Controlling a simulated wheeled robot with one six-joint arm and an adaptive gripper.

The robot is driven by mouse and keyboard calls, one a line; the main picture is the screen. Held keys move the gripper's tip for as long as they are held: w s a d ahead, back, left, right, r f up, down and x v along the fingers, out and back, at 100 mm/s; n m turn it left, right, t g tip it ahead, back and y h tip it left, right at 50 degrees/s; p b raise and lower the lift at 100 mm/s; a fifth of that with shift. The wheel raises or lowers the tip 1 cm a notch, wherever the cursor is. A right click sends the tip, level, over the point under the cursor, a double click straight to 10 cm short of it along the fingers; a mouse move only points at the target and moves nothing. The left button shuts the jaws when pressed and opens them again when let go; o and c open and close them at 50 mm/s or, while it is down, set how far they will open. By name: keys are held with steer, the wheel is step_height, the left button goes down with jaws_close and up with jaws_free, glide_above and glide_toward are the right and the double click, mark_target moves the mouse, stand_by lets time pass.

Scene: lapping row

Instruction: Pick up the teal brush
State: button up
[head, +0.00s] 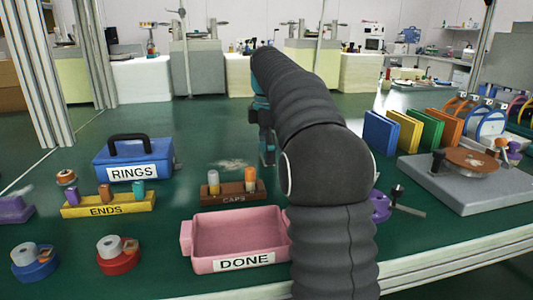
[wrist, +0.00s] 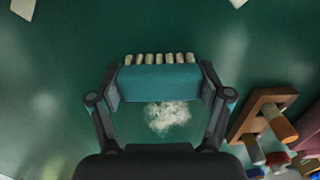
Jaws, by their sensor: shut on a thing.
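The teal brush (wrist: 158,81) lies crosswise between the two fingers of my gripper (wrist: 160,88) in the wrist view. A row of pale bristle tufts (wrist: 158,58) shows along its far edge. Both fingers press on its ends, so my gripper is shut on it. In the head view my gripper (head: 267,148) hangs behind the caps rack, partly hidden by my arm, and I cannot make out the brush clearly there. How high the brush is above the bench is hard to tell.
A pale dusty patch (head: 233,164) lies on the green bench near my gripper. Around it stand a brown CAPS rack (head: 232,198), a blue RINGS box (head: 132,158), a yellow ENDS rack (head: 108,208) and a pink DONE tray (head: 187,240). Upright coloured panels (head: 425,130) stand at the right.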

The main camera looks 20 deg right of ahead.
steer(key=shift+r, duration=0.45)
step_height(320, 180, up, 4)
steer(key=shift+w+f+p, duration=0.1)
steer(key=shift+f+p, duration=0.05)
steer(key=shift+p, duration=0.75)
steer(key=s+d+r, duration=0.6)
steer(key=s, duration=0.4)
steer(key=shift+d+r, duration=0.15)
steer(key=shift+d, duration=0.05)
